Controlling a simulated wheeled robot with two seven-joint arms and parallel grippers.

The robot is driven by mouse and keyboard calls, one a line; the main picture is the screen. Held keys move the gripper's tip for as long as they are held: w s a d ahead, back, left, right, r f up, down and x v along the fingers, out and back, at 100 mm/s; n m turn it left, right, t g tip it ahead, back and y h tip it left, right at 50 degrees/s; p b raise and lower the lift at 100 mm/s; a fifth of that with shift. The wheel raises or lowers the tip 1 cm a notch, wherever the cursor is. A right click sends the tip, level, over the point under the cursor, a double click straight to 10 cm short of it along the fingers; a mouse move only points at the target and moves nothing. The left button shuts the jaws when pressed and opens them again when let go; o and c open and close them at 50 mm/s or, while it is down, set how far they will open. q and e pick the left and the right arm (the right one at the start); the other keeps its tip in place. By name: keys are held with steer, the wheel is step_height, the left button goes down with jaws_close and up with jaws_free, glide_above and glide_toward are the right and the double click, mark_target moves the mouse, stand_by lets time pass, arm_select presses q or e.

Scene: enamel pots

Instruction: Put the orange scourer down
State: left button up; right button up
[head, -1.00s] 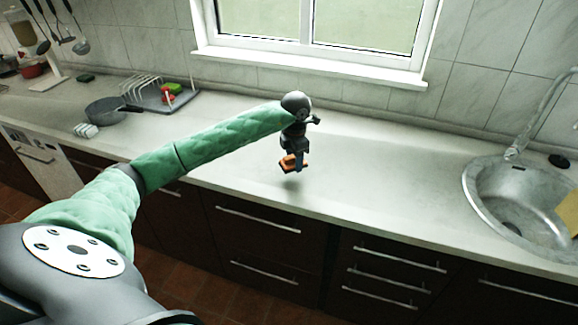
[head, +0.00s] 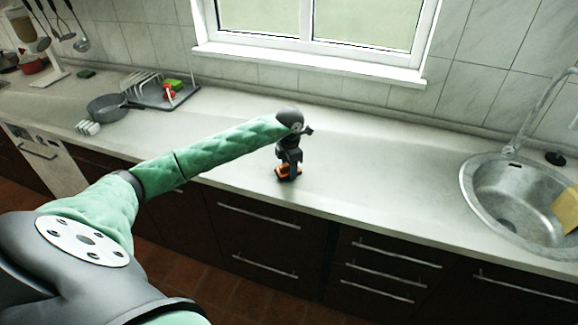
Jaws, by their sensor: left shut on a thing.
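The orange scourer (head: 284,175) is a small orange block at the fingertips of my left gripper (head: 288,172). My left gripper points down and is shut on the scourer, low over the front part of the pale worktop (head: 370,185). The scourer looks at or very near the worktop surface; I cannot tell whether it touches. The gripper hides part of it. My right gripper is not in view.
A steel sink (head: 510,205) with a yellow item (head: 567,208) lies at the right. A grey pan (head: 106,108) and a dish rack (head: 150,88) stand at the left. The worktop around my left gripper is clear. Its front edge is close, above dark drawers (head: 255,240).

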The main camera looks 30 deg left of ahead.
arm_select(q)
steer(key=shift+f, duration=0.1)
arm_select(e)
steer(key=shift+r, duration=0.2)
arm_select(q)
steer(key=o, duration=1)
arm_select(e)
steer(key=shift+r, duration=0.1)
arm_select(q)
steer(key=shift+r, duration=0.2)
steer(key=shift+r+b, duration=0.3)
step_height(320, 180, up, 11)
steer(key=b, duration=0.4)
steer(key=shift+d+r, duration=0.1)
steer(key=shift+r, duration=0.05)
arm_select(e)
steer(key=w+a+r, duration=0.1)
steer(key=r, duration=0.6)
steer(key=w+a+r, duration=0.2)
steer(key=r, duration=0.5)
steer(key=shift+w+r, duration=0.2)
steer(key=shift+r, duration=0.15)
arm_select(q)
steer(key=shift+d, duration=0.1)
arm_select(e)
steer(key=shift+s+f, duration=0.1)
